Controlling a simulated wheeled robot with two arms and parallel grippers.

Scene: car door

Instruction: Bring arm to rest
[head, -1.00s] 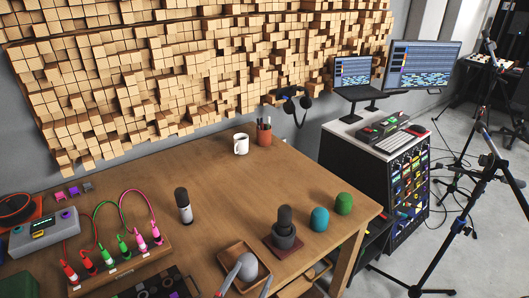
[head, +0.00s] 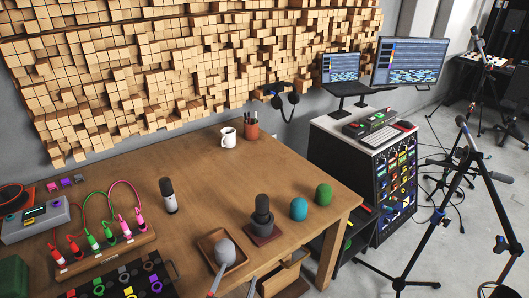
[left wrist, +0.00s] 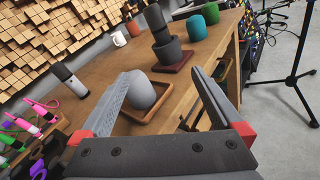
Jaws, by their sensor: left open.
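My left gripper (head: 236,275) is open and empty at the bottom of the head view, near the table's front edge. In the left wrist view its two fingers (left wrist: 160,80) spread wide. A grey rounded foam cover (head: 225,249) sits in a square wooden tray (head: 205,243). In the left wrist view the grey cover (left wrist: 148,92) shows beyond the fingers, the left finger partly overlapping it; I cannot tell whether they touch. My right gripper is not in view.
A dark microphone (head: 262,208) stands on a reddish base beside teal (head: 299,208) and green (head: 323,194) covers. Another microphone (head: 168,195), a mug (head: 228,137) and a cable box (head: 105,250) share the table (head: 230,180). Tripod stands (head: 440,215) occupy the right floor.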

